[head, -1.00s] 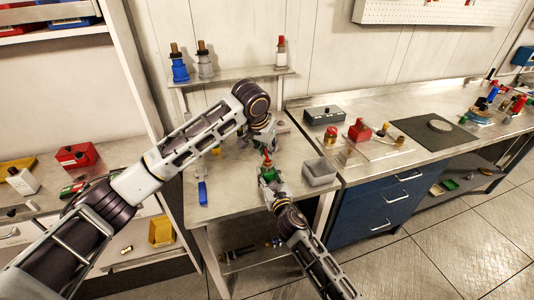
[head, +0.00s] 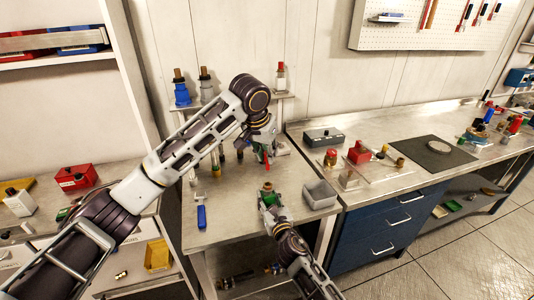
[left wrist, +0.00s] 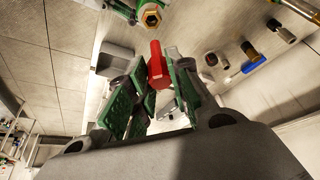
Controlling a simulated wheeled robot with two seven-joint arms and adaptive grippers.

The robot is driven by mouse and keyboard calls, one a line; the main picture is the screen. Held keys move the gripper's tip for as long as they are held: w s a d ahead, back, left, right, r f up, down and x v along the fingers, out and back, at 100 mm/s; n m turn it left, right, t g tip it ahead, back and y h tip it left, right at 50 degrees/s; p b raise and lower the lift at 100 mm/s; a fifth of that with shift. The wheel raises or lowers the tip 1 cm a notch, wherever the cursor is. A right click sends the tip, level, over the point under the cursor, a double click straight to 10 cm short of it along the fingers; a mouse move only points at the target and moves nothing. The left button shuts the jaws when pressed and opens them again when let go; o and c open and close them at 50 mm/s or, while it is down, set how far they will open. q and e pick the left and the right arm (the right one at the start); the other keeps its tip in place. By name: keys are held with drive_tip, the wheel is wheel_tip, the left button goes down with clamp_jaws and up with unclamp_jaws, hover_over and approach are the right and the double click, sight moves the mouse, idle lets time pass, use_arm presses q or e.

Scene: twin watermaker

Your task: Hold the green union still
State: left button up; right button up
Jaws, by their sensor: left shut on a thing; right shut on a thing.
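The green union (head: 269,197) stands over the bench with a brass end facing up. My right gripper (head: 267,201) is shut around it from the front. The union's brass hexagonal end (left wrist: 151,17) shows at the top of the left wrist view. My left gripper (head: 264,146) is above and behind the union, shut on a red cylindrical piece (left wrist: 157,62). This piece also shows in the head view (head: 265,156), hanging apart from the union. The lower part of the union is hidden by my right gripper.
A grey open bin (head: 320,194) stands just right of the union. A blue-handled tool (head: 201,216) lies on the bench at the left. A raised shelf behind holds a blue fitting (head: 181,93) and others. Bare bench (head: 230,205) lies between the tool and union.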

drive_tip(key=o, duration=1.4)
drive_tip(key=shift+s, duration=0.15)
drive_tip(key=v, duration=1.1)
drive_tip(key=shift+s, duration=0.3)
drive_tip(key=shift+d, duration=0.15)
